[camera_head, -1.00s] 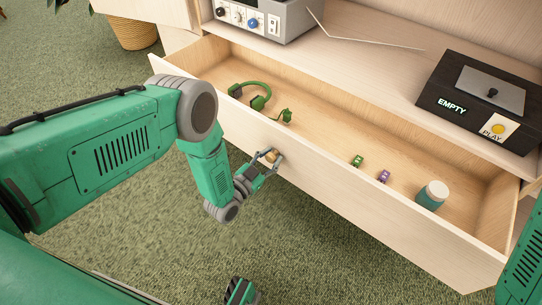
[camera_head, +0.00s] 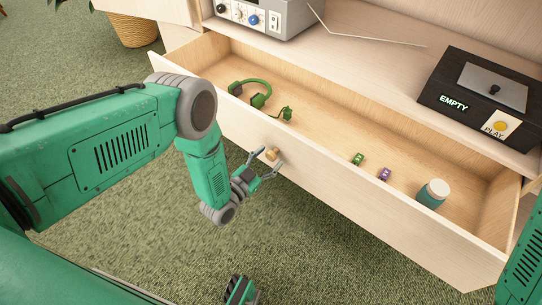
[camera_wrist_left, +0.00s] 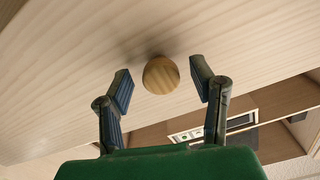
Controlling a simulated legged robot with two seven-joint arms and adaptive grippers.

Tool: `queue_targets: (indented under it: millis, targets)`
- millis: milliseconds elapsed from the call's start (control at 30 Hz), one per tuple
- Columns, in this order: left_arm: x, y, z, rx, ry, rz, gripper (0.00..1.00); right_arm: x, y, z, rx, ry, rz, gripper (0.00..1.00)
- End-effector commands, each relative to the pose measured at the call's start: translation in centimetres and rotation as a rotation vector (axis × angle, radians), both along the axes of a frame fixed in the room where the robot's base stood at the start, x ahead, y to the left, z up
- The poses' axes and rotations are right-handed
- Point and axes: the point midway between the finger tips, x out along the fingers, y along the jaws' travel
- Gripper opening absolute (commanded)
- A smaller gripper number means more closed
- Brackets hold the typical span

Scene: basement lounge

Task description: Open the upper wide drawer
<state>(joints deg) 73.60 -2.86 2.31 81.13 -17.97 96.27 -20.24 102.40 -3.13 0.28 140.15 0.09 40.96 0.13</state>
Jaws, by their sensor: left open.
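The wide wooden drawer (camera_head: 345,187) is pulled well out of the cabinet, and its inside shows in the head view. Its round wooden knob (camera_head: 272,154) sits on the front panel, left of the middle. My left gripper (camera_head: 268,163) is open in front of the panel, with a finger on either side of the knob. In the left wrist view the knob (camera_wrist_left: 161,75) lies between the two spread fingers, with a gap on both sides.
The drawer holds green headphones (camera_head: 258,93), a small green item (camera_head: 357,159), a purple item (camera_head: 384,174) and a teal jar (camera_head: 432,194). A grey device (camera_head: 265,15) and a black box (camera_head: 480,95) stand on the cabinet surface above. Green carpet (camera_head: 220,255) lies clear in front.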

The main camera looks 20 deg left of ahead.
Motion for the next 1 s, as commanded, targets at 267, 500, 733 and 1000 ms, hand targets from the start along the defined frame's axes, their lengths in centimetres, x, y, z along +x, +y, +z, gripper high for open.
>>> queue_targets:
  millis: [267, 500, 733, 1000]
  targets:
    - [-5.5, 2.1, -0.2, 0.001, 0.007, 0.002, 0.51, 0.0, 0.0, 0.0, 0.000, 0.000, 0.000, 0.40]
    - [-9.1, 3.4, -0.2, 0.001, 0.006, 0.001, 0.51, 0.0, 0.0, 0.0, 0.000, 0.000, 0.000, 0.40]
    - [-10.0, 3.8, -0.2, 0.001, 0.004, 0.001, 0.51, 0.0, 0.0, 0.0, 0.000, 0.000, 0.000, 0.40]
    - [-10.0, 3.8, -0.2, 0.000, 0.004, 0.001, 0.51, 0.2, 0.0, -0.1, 0.000, 0.002, 0.000, 0.40]
